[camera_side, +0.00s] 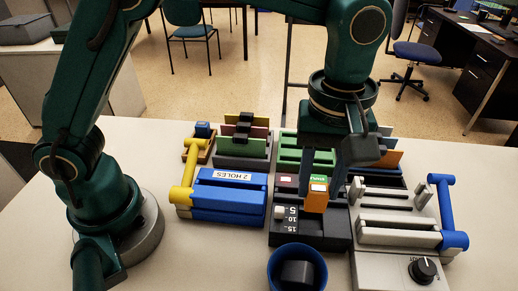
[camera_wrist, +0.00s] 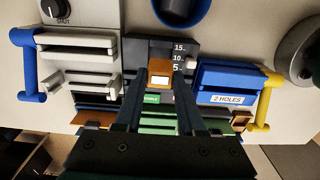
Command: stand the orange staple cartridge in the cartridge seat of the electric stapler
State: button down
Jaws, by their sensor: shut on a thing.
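The orange staple cartridge (camera_side: 316,198), with a white patch on top, is upright between the fingers of my gripper (camera_side: 322,180). In the wrist view, the cartridge (camera_wrist: 160,68) sits between the tips of my gripper (camera_wrist: 160,82), which is shut on it. The electric stapler (camera_side: 310,239) is a dark block with a 5, 10, 15 scale; it also shows in the wrist view (camera_wrist: 145,48).
A blue two-hole punch (camera_side: 228,198) with a yellow handle stands to the left in the side view. A blue cup (camera_side: 270,266) is in front. Green and grey racks (camera_side: 240,150) stand behind.

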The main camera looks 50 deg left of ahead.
aim_at(314, 205)
jog(key=shift+f, duration=2.65)
jog(key=shift+c, duration=2.1)
grip_release()
jog(key=shift+r, duration=4.55)
